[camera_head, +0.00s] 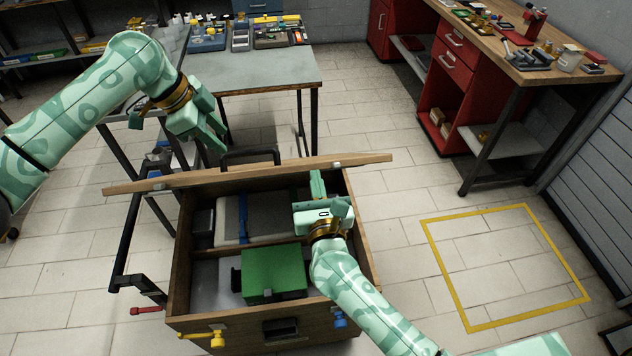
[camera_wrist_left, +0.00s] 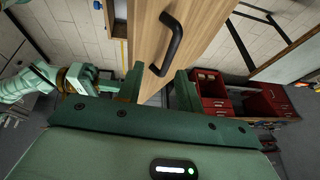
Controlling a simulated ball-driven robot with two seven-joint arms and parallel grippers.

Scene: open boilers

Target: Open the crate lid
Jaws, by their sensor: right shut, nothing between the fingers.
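The wooden crate (camera_head: 187,262) stands open in front of me, its inside showing. Its wooden lid (camera_head: 135,184) is raised at the far side, seen nearly edge-on in the head view, with a black handle (camera_head: 250,155) on the side away from me. The lid (camera_wrist_left: 195,22) and its handle (camera_wrist_left: 172,42) also show in the left wrist view. My left gripper (camera_head: 218,142) is open and empty behind the lid, left of the handle; its fingers (camera_wrist_left: 158,88) are apart, near the lid. My right gripper (camera_head: 317,180) is shut and empty over the crate, near the lid's inner side.
Inside the crate are a green box (camera_head: 273,272) and a grey case (camera_head: 262,212). Black tubing (camera_head: 128,245) runs along the crate's left side. A grey table (camera_head: 255,73) stands behind; a red workbench (camera_head: 455,62) stands at the right. The yellow floor square (camera_head: 500,262) is empty.

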